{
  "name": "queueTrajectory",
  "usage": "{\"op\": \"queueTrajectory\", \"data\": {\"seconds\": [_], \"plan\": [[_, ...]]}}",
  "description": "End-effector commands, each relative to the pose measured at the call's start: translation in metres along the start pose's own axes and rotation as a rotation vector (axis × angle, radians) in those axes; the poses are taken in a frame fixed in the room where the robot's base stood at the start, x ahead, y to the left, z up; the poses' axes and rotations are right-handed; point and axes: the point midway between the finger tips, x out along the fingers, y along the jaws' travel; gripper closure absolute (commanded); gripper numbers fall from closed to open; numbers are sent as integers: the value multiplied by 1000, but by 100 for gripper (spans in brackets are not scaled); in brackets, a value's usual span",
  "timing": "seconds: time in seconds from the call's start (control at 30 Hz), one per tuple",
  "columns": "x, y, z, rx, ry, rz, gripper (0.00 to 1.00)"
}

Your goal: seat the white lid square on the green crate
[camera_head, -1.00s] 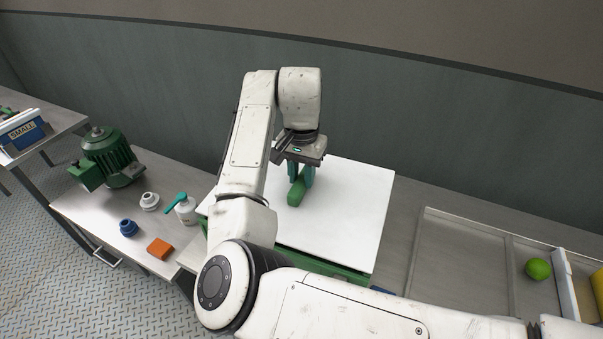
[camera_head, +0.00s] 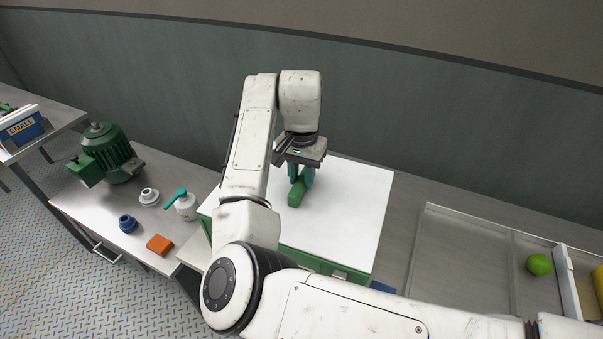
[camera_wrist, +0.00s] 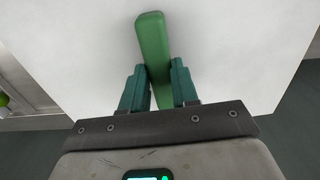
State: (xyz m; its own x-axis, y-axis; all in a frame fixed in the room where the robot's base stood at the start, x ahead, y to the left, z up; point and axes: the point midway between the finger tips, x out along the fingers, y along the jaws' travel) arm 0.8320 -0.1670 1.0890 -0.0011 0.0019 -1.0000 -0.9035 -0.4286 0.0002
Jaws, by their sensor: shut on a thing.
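The white lid (camera_head: 345,215) is a flat panel with a green bar handle (camera_head: 296,193) on top. It lies over the green crate (camera_head: 325,264), whose front side shows below the lid's near edge. My gripper (camera_head: 301,178) is above the lid with its green fingers on either side of the handle. In the wrist view my gripper (camera_wrist: 158,90) is shut on the handle (camera_wrist: 153,45), which runs slightly askew between the fingers. The lid (camera_wrist: 225,40) fills most of that view. My arm hides the crate's left part, and I cannot tell whether the lid is fully down on the rim.
A green motor (camera_head: 108,153), a white bottle with a teal top (camera_head: 186,206), a white fitting (camera_head: 149,197), a blue fitting (camera_head: 128,224) and an orange block (camera_head: 159,244) stand on the left bench.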

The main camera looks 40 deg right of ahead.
Motion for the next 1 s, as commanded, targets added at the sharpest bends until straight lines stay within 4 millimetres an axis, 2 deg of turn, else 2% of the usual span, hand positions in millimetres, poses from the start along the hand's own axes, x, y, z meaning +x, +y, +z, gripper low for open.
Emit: {"op": "queueTrajectory", "data": {"seconds": [0.03,0.07,0.37,0.6,0.73,0.87,1.0], "plan": [[1,0,0,0,1,0,100],[1,0,0,0,1,0,69],[1,0,0,0,0,-1,41],[1,0,0,0,0,0,41],[-8,0,-1,1,2,-2,41],[-27,0,-1,2,2,-4,41],[-56,-1,-1,2,3,-5,41]]}}
